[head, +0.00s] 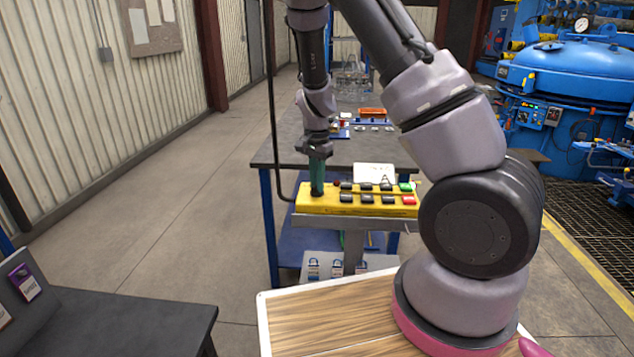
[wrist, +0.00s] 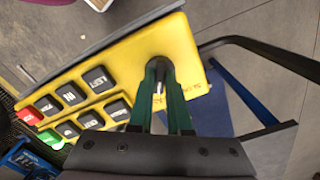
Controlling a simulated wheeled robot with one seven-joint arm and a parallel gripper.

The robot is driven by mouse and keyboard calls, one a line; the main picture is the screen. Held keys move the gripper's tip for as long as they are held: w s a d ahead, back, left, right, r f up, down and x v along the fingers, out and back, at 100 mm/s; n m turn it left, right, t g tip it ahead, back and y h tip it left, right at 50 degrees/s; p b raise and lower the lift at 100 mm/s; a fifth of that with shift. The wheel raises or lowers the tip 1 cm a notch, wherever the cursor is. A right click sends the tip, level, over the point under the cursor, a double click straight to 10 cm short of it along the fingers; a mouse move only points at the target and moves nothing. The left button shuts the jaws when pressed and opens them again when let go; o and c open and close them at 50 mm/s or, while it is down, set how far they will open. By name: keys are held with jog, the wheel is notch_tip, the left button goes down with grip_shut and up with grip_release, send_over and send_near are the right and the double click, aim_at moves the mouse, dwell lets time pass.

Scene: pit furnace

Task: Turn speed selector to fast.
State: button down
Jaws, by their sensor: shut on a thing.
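The yellow control panel (head: 325,207) sits on a grey stand in the middle of the head view. It also shows in the wrist view (wrist: 132,66). My gripper (head: 317,190) points down at the panel's left end. In the wrist view its green fingers (wrist: 159,72) are closed around a small dark knob (wrist: 157,64), which appears to be the speed selector. The fingers hide most of the knob, so its pointer direction cannot be read. Lettering on the panel beside the fingers is partly covered.
Black push buttons (head: 366,199), with a green (head: 405,187) and a red one (head: 409,200), fill the rest of the panel. A dark workbench (head: 280,152) stands behind it. A blue furnace vessel (head: 575,72) is at right. Open floor (head: 160,215) lies left.

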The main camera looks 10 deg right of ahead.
dwell(0.3)
jog(key=c, duration=0.9)
grip_release()
jog(key=shift+o, duration=0.2)
notch_tip(320, 180, up, 11)
jog(key=s+d+r+n+t+y, duration=0.1)
jog(key=s+d+r+t+y, duration=0.1)
jog(key=s+r, duration=0.45)
jog(key=s+d+r+n+t+y, duration=0.15)
jog(key=s+r, duration=0.25)
jog(key=r, duration=0.5)
jog(key=s+d+r+n+t, duration=0.1)
jog(key=s+r+t, duration=0.1)
jog(key=s, duration=0.4)
jog(key=s+d+r+n+t+h, duration=0.1)
jog(key=s+r+n, duration=0.1)
jog(key=s+r, duration=0.3)
jog(key=shift+s+t, duration=0.35)
jog(key=shift+s, duration=0.3)
